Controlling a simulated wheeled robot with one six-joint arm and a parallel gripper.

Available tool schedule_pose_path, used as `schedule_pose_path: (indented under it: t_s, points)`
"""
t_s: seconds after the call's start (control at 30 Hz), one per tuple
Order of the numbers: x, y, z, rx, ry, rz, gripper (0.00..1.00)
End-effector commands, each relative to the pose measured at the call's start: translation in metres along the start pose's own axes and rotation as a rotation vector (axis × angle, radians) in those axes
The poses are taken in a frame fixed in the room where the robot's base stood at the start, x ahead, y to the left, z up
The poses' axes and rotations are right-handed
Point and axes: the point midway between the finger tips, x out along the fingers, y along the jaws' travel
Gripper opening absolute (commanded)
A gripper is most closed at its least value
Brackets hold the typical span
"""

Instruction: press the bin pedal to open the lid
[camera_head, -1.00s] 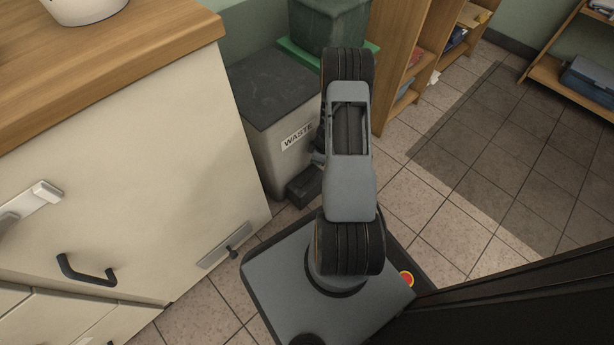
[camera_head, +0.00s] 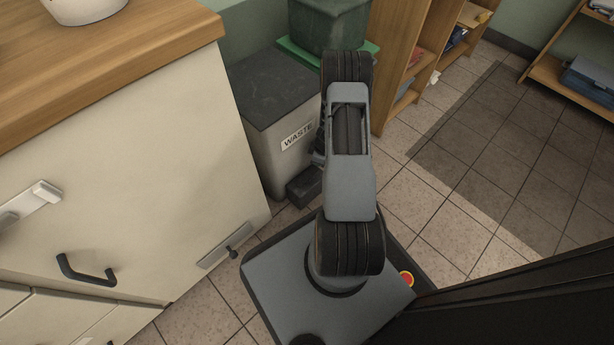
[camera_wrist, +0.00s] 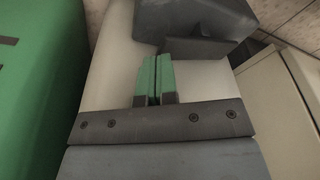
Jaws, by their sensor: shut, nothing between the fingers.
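The waste bin (camera_head: 272,155) has a pale body, a "WASTE" label and a dark lid (camera_head: 270,85), which lies shut. Its black pedal (camera_head: 303,187) sticks out low at the front, partly hidden by my arm. In the wrist view the pedal (camera_wrist: 195,22) is a dark block at the top, against the pale bin (camera_wrist: 112,60). My gripper (camera_wrist: 154,75) has green fingertips pressed together with nothing between them. It points toward the pedal, with its tips appearing just short of the block. I cannot tell whether they touch. In the head view my arm hides the fingertips.
A cream cabinet (camera_head: 130,170) with a wooden top stands left of the bin. A dark green bin (camera_head: 328,22) on a green base is behind it. A wooden shelf (camera_head: 400,60) stands beyond. The tiled floor (camera_head: 480,170) to the right is clear.

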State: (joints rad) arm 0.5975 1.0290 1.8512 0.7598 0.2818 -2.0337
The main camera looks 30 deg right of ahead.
Motion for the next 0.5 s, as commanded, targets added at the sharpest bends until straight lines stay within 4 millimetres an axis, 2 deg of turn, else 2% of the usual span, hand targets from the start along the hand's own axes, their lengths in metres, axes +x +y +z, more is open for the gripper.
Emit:
schedule_pose_path:
  t_s: [0.5]
  points:
    - [0.0104, 0.0001, 0.0021, 0.0, 0.0, 0.0, 0.0]
